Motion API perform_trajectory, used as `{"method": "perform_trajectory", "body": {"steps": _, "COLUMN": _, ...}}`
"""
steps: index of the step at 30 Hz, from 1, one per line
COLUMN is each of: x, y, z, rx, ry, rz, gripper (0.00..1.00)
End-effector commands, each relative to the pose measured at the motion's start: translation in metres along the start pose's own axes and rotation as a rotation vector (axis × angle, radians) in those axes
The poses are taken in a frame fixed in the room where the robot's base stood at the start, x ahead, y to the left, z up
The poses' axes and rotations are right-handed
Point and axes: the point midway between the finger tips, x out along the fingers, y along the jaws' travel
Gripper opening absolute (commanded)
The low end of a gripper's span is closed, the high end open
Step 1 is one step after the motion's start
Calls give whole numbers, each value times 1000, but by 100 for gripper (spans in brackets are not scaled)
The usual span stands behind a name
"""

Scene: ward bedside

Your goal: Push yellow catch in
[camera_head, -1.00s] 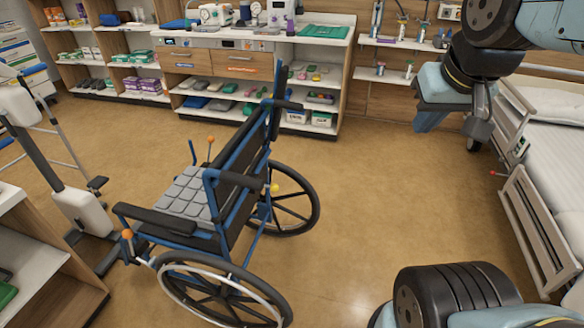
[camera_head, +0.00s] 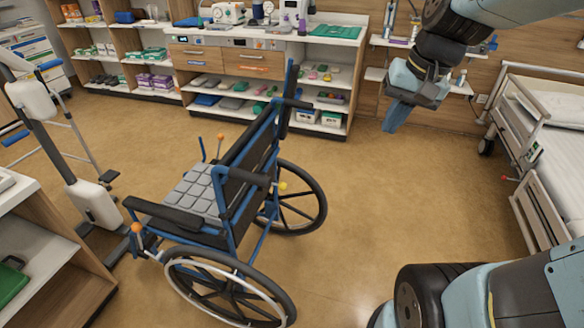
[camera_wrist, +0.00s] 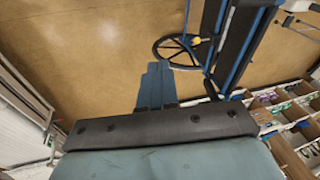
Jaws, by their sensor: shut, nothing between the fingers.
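The yellow catch (camera_head: 283,186) is a small round knob on the back of the blue-framed wheelchair (camera_head: 236,180), near the far wheel. It also shows in the wrist view as a yellow spot (camera_wrist: 196,41) by the wheel. My gripper (camera_head: 392,122) is at the upper right in the head view, well apart from the chair, over open floor. Its blue fingers are together and point down; they show in the wrist view (camera_wrist: 156,84) below and left of the catch. Nothing is between them.
A bed (camera_head: 560,150) with side rails stands at the right. A shelf unit (camera_head: 260,75) runs along the back wall. Floor between chair and bed is clear.

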Motion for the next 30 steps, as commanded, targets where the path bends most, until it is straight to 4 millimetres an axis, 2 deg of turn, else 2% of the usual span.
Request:
{"method": "perform_trajectory", "body": {"steps": 17, "x": 102, "y": -28, "z": -74, "rx": 384, "ry": -394, "rz": -227, "gripper": 0}}
{"method": "perform_trajectory", "body": {"steps": 30, "x": 198, "y": -33, "z": -126, "rx": 710, "ry": -654, "rz": -405, "gripper": 0}}
